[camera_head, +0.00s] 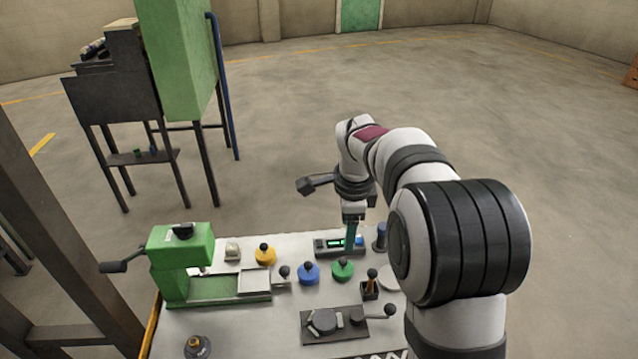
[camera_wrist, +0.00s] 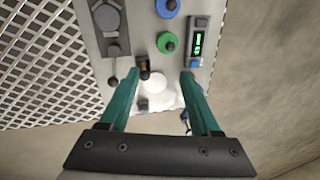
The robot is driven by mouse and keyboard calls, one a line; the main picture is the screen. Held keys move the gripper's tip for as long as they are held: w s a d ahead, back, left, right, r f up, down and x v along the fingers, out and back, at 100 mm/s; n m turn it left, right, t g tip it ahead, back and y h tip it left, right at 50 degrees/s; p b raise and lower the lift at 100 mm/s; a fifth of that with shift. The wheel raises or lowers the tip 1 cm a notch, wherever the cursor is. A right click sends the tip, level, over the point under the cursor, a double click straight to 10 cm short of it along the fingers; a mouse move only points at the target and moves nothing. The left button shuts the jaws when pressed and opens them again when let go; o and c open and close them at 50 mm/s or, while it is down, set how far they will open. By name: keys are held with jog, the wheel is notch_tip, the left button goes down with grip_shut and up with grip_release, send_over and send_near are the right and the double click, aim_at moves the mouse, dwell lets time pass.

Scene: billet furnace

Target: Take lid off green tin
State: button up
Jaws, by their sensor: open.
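The green tin (camera_head: 343,271) is a low round tin on the white bench, with a dark knob on top. Its lid appears to be on. In the wrist view, the green tin (camera_wrist: 161,42) lies beyond the fingertips, above the gap between them. My gripper (camera_wrist: 162,74) is open and its teal fingers hold nothing. In the head view, my gripper (camera_head: 352,238) points down near the back of the bench, behind the green tin and apart from it.
A blue tin (camera_head: 307,275) and a yellow tin (camera_head: 264,258) stand left of the green one. A device with a green display (camera_head: 325,245) is behind. A small holder (camera_head: 370,291) and a white disc (camera_head: 390,279) are to the right. A dark plate (camera_head: 312,336) lies in front.

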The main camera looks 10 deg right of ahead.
aim_at(343, 259)
jog(key=shift+m, duration=0.5)
jog(key=w+f, duration=0.1)
jog(key=f, duration=0.4)
jog(key=w+f, duration=0.2)
jog(key=f, duration=0.4)
jog(key=w+f, duration=0.2)
jog(key=f, duration=0.3)
jog(key=shift+w+d+f, duration=0.15)
jog(key=shift+d+f, duration=0.1)
jog(key=shift+d, duration=0.15)
grip_shut()
